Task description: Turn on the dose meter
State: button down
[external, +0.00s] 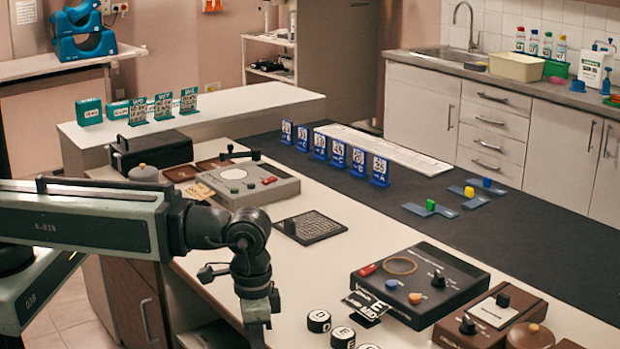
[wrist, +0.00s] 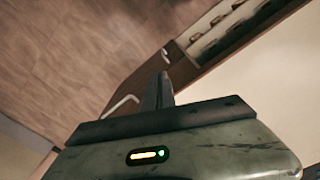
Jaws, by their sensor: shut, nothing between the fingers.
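Several devices stand on the white counter, and I cannot tell by label which is the dose meter. A brown box (external: 520,309) at the bottom right has a pale window and dark knobs. A grey box (external: 243,196) farther back has a green button and a red switch. My gripper (wrist: 158,88) is shut and empty in the wrist view, away from all of these. In the external view my arm's end points down at the counter's front edge, its fingertips not visible.
Round black lettered pieces (external: 342,337) and a small printed stand (external: 366,305) sit before the dark box. A black grid plate (external: 311,227) lies mid-counter. Blue number cards (external: 338,151) stand on a dark mat (external: 420,180).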

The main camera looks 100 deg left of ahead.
jog(key=w+n, duration=0.2)
jog(key=n, duration=0.1)
jog(key=w+a+r+n+p, duration=0.1)
jog(key=w+n, duration=0.4)
jog(key=n, duration=0.1)
jog(key=shift+w+a+r+t, duration=0.25)
jog(key=shift+a+t, duration=0.05)
jog(key=shift+a, duration=0.1)
jog(key=w+a+r+n+p, duration=0.7)
jog(key=w+a+n, duration=0.2)
jog(key=a+n, duration=0.1)
notch_tip(320, 180, up, 9)
jog(key=n+y+p, duration=0.1)
jog(key=n+p, duration=0.3)
jog(key=p, duration=0.5)
send_over(372, 266)
jog(key=s+d, duration=0.2)
jog(key=shift+w+a+f, duration=0.1)
jog(key=shift+a+f, duration=0.05)
jog(key=shift+f, duration=0.1)
jog(key=f+b, duration=0.4)
jog(key=w+a+f+b, duration=0.1)
jog(key=f+b, duration=0.9)
jog(key=shift+w+a, duration=0.15)
jog(key=shift+w, duration=0.05)
